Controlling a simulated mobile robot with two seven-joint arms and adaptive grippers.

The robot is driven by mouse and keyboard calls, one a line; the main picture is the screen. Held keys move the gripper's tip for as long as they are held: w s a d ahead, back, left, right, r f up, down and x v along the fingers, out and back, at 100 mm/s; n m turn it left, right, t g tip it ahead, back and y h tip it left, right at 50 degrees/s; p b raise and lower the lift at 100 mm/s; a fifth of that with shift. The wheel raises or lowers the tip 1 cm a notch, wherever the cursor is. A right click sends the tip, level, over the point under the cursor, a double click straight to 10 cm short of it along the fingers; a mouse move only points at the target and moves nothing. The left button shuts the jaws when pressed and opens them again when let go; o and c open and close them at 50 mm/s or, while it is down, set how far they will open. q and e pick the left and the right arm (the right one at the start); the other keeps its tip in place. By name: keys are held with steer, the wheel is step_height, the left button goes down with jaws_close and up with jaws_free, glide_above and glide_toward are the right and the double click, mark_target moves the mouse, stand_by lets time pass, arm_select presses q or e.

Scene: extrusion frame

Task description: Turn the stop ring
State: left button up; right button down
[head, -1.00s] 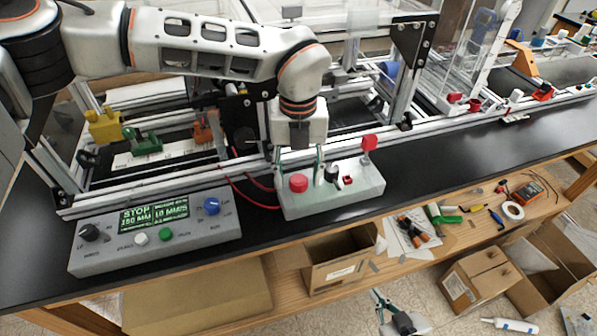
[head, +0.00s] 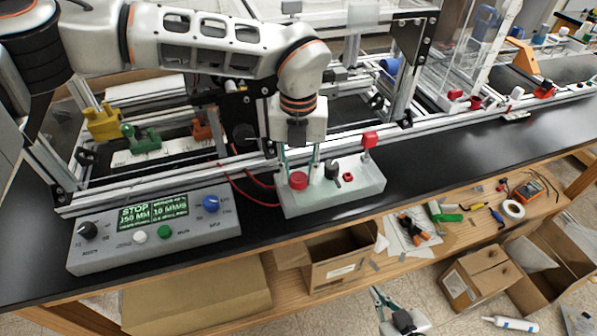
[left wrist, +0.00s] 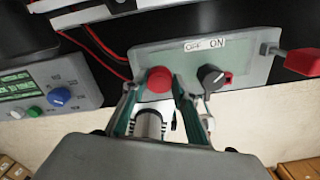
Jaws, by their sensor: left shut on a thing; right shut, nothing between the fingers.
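The stop ring appears to be the round red knob (head: 298,181) on the light grey switch box (head: 335,198); it also shows in the left wrist view (left wrist: 160,79). My left gripper (head: 299,172) points down over the box. Its two fingers stand on either side of the red knob and are shut on it. In the left wrist view my left gripper (left wrist: 160,97) has one finger left and one right of the knob. The knob's near side is partly hidden there. My right gripper (head: 384,302) is shut and empty, low at the bottom of the head view.
A black OFF/ON switch (left wrist: 211,78) sits just right of the knob, and a red-topped post (head: 369,140) stands at the box's right end. A grey control panel (head: 160,252) reads STOP. The extrusion frame (head: 400,125) runs behind. Red wires lie left of the box.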

arm_select(q)
steer(key=m+b, duration=0.1)
steer(key=m, duration=0.1)
steer(key=shift+m, duration=3.4)
steer(key=o, duration=1.1)
steer(key=shift+r, duration=0.1)
